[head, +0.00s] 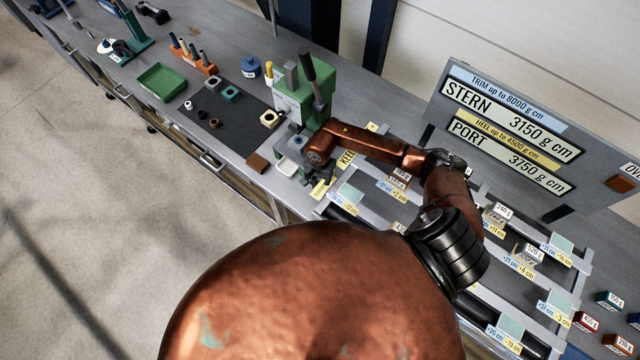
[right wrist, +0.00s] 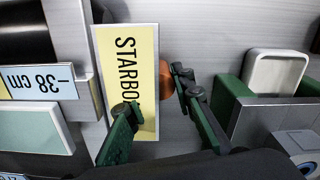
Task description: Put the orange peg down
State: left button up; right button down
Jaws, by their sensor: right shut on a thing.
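My right gripper (right wrist: 152,92) has its green fingers around the orange peg (right wrist: 165,80), of which only a small copper-orange part shows beside one fingertip. The rest of the peg is hidden, so its tilt and whether it touches anything below cannot be told. Behind the fingers is the yellow STARBOARD label (right wrist: 125,60). In the head view my right arm reaches across to the near side of the green press, and its gripper is mostly hidden there. My left gripper is not in view.
The green press (head: 302,90) stands behind my right wrist. An orange rack (head: 196,62) with several pegs, a green tray (head: 160,82) and a dark mat (head: 225,122) lie farther left. The float frame with labels and weights is at right, below the sign board (head: 515,130).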

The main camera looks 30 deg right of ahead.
aim_at(320, 184)
jog(key=shift+f, duration=0.2)
jog(key=c, duration=1.7)
grip_release()
jog(key=shift+r, duration=0.1)
jog(key=shift+o, duration=0.2)
jog(key=shift+r, duration=0.25)
notch_tip(320, 184, up, 12)
jog(key=b, duration=0.2)
jog(key=shift+b, duration=0.4)
jog(key=shift+f, duration=0.15)
